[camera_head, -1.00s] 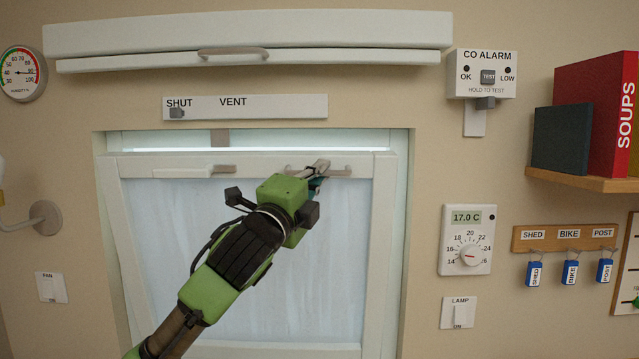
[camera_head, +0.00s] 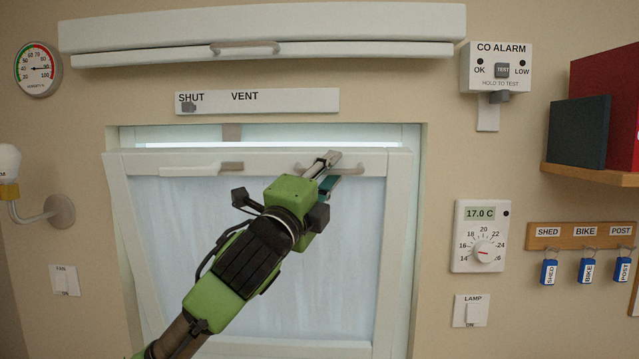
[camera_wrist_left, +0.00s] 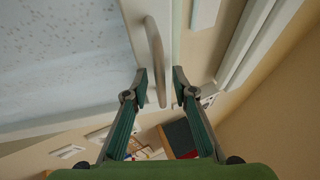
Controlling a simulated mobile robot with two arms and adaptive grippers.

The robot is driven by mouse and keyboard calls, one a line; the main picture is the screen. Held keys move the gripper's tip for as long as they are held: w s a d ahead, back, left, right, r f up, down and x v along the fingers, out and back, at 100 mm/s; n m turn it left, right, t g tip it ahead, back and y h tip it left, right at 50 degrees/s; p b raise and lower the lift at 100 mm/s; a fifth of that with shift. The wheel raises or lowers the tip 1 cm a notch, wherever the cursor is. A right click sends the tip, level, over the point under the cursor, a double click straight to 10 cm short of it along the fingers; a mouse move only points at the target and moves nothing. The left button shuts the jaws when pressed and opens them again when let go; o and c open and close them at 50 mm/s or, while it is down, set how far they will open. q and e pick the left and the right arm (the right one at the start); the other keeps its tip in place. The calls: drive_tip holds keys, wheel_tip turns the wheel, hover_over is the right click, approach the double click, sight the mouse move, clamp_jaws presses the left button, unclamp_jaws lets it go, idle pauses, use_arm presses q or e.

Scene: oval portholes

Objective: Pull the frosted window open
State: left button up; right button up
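The frosted window (camera_head: 250,240) is a pale pane in a white frame. Its top rail leans out from the wall opening, leaving a bright strip above it. A grey-beige bar handle (camera_head: 375,168) sits on the right of the top rail; in the left wrist view the handle (camera_wrist_left: 155,50) runs between the fingers. My left gripper (camera_head: 328,165) is at this handle, and the arm hides part of the pane. In the left wrist view the fingertips (camera_wrist_left: 160,86) are apart, on either side of the bar, with small gaps showing. My right gripper is not in view.
A white lever with a grey end (camera_head: 205,169) lies on the left of the top rail. Above are a SHUT/VENT slider panel (camera_head: 290,100) and a long white flap with a handle (camera_head: 330,52). A thermostat (camera_head: 483,237) and shelf (camera_head: 600,175) are to the right.

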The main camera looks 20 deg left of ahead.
use_arm(q)
drive_tip(key=v, duration=1.1)
drive_tip(key=shift+s, duration=0.35)
